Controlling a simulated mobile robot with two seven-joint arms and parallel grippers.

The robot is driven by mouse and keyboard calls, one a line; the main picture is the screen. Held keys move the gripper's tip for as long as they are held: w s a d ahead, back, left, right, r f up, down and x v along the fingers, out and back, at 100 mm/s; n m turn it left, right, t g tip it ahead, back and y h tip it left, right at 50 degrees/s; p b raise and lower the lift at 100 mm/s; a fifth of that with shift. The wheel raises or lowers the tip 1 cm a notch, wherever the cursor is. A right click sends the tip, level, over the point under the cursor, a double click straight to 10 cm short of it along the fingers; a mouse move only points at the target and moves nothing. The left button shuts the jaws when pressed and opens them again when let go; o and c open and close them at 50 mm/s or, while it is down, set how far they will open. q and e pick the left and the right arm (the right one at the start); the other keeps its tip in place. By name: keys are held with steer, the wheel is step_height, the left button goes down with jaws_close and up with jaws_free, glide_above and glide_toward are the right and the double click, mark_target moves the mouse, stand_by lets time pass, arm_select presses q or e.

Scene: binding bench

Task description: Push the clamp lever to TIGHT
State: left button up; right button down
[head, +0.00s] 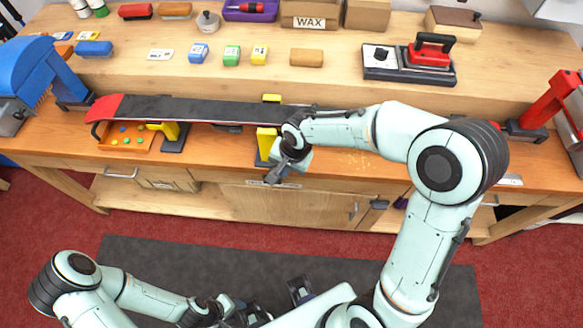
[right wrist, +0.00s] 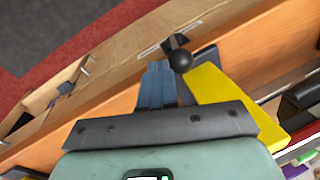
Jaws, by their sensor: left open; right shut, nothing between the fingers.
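A ski (head: 200,110) with a red tip lies along the front of the bench on yellow supports. In the right wrist view a black ball knob (right wrist: 181,60), apparently the clamp lever's end, shows just beyond my right gripper's fingertips, beside a yellow clamp part (right wrist: 235,98). My right gripper (head: 274,177) is shut and empty at the bench's front edge, by the yellow clamp (head: 266,143). I cannot tell whether it touches the knob. The lever's arm is mostly hidden, and no TIGHT marking is readable. My left gripper (head: 250,312) is open, low at the bottom, away from the bench.
An orange tray (head: 128,143) with small coloured pieces sits at the front left. A red-handled iron (head: 410,65), a cork block (head: 306,57) and coloured wax blocks (head: 231,56) stand on the raised shelf. A red vise-like stand (head: 553,108) is at right.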

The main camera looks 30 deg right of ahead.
mark_target(271, 170)
arm_select(q)
steer(key=shift+s+d+f, duration=0.15)
steer(key=shift+s+f, duration=0.1)
steer(key=shift+f, duration=0.05)
arm_select(e)
steer(key=shift+w+a+r, duration=0.2)
steer(key=shift+w+a, duration=0.2)
steer(key=shift+a, duration=0.3)
steer(key=shift+w+a+r, duration=0.15)
steer(key=shift+w+a, duration=0.25)
steer(key=shift+a, duration=0.3)
